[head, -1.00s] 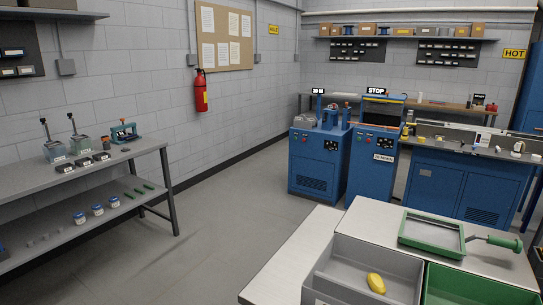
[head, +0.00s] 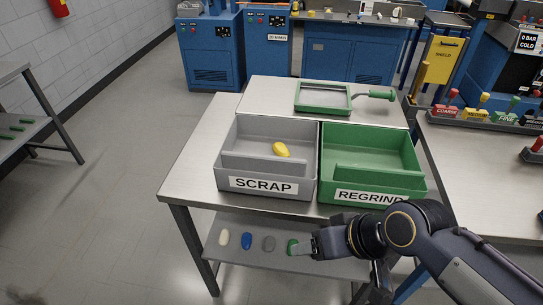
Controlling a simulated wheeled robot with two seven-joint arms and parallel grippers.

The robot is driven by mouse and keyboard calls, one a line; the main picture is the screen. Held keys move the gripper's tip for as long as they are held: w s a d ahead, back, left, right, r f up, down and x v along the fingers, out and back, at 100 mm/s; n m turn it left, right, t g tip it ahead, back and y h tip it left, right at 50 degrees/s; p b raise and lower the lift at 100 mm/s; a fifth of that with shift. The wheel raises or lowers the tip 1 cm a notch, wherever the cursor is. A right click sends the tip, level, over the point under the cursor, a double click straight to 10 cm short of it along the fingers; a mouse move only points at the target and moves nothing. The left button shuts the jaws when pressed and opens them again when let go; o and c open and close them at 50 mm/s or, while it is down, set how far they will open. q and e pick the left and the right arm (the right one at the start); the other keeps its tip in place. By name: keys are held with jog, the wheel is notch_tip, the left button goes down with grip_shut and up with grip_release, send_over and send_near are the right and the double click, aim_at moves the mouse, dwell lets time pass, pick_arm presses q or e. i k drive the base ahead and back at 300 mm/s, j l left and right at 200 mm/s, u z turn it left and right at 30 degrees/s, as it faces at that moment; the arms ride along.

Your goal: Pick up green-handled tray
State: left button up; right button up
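The green-handled tray (head: 322,111) lies flat at the back of the metal table, with a green rim and a grey inside. Its green handle (head: 382,96) points right. My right gripper (head: 300,248) is low at the table's front, well below and in front of the tray and not touching it. Its fingertips show small, beside a green piece (head: 292,246) at the lower shelf; I cannot tell whether they are open or touch that piece. My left gripper is not in view.
A grey SCRAP bin (head: 232,165) with a yellow lump (head: 281,149) in it and a green REGRIND bin (head: 414,165) stand in front of the tray. Several coloured pieces lie on the lower shelf (head: 255,262). A bench with coloured levers (head: 482,105) is at right.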

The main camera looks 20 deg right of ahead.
aim_at(322, 97)
jog(key=i+l+z, duration=0.3)
jog(key=l, duration=0.25)
jog(key=i+l+z, duration=0.25)
jog(key=i+l, duration=0.15)
jog(key=l, duration=0.1)
